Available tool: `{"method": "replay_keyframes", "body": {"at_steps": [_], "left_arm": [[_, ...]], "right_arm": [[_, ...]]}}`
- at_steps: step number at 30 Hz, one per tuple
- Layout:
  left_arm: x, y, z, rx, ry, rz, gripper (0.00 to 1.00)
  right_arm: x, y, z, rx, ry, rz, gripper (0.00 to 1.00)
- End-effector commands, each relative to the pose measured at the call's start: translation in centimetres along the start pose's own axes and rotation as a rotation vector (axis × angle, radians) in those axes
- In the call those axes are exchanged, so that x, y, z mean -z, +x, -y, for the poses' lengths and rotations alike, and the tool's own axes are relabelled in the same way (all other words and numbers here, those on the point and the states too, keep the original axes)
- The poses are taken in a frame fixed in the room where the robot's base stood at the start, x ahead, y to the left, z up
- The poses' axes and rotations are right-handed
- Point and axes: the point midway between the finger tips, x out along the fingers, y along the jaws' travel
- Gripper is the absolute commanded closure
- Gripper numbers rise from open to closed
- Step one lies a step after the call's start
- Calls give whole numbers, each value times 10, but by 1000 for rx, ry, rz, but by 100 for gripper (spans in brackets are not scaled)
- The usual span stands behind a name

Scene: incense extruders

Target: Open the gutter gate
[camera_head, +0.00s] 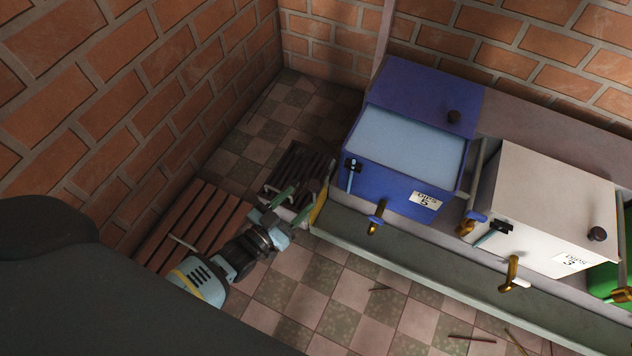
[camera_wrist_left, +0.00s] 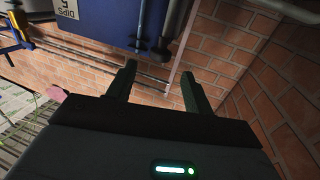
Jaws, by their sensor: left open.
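The grey-green gutter (camera_head: 420,262) runs along the front of the row of box machines. A yellow plate (camera_head: 318,210), which looks like the gutter gate, stands at its left end. My left gripper (camera_head: 296,202) is open and empty, just left of this plate. Its green fingers are close to it; I cannot tell whether they touch. In the left wrist view the two open fingers (camera_wrist_left: 158,82) have nothing between them, with brick wall beyond. I cannot make out the gate in that view. My right gripper is not in view.
A blue box (camera_head: 395,160) and a white box (camera_head: 550,210), each with a tap, stand behind the gutter. A green container (camera_head: 606,280) is at right. Slatted wooden grates (camera_head: 190,225) lie by the left brick wall. The tiled floor in front has a few sticks.

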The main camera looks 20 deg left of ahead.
Motion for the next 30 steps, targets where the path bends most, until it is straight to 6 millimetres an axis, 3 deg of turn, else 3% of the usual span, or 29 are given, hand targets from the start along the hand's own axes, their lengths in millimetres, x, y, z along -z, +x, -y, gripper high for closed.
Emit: {"method": "replay_keyframes", "body": {"at_steps": [9,15,26,30], "left_arm": [[-1,47,-1,-1,-1,-2,48],[-1,67,0,0,0,0,48],[0,72,0,0,-1,1,48],[0,72,0,0,-1,0,65]], "right_arm": [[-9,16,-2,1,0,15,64],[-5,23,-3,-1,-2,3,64],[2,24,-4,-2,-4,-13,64],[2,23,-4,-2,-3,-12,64]]}}
